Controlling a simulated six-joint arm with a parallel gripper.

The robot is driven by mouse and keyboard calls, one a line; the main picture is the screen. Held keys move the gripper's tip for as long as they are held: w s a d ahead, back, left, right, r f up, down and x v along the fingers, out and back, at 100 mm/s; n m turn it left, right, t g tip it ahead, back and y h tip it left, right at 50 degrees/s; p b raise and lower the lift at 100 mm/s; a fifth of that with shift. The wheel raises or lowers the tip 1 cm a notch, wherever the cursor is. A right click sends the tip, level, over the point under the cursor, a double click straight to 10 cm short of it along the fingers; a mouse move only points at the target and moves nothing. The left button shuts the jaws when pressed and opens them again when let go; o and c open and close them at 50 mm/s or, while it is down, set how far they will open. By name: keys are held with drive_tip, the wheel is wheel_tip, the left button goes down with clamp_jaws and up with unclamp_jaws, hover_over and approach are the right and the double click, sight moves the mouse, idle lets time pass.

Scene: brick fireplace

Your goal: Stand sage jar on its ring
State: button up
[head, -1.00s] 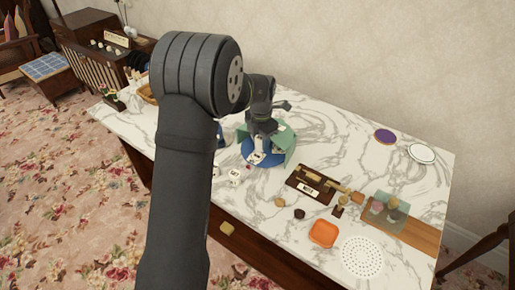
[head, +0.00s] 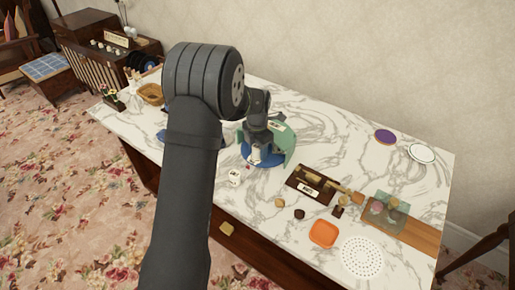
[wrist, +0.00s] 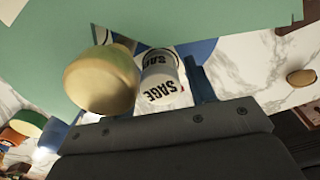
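The sage jar (wrist: 166,88) shows in the wrist view as a white body with black SAGE lettering, just past the dark edge of my gripper. A second SAGE marking shows above it; I cannot tell whether it is on the jar. In the head view my gripper (head: 257,142) points down over a round blue base (head: 262,160) with a curved green wall (head: 289,146). A small white labelled thing (head: 254,155) is right under the gripper. I cannot make out the jar's ring.
A rounded cream-tan object (wrist: 102,80) is beside the jar in the wrist view. A dark wooden tray (head: 311,184), an orange dish (head: 323,233) and a perforated white disc (head: 361,257) lie to the right.

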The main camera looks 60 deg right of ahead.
sight(257, 146)
drive_tip(key=shift+o, duration=0.4)
drive_tip(key=shift+r, duration=0.15)
wheel_tip(257, 146, up, 12)
idle(0.4)
wheel_tip(257, 146, down, 12)
drive_tip(key=shift+f, duration=0.25)
drive_tip(key=shift+r, duration=1.95)
drive_tip(key=shift+f, duration=0.1)
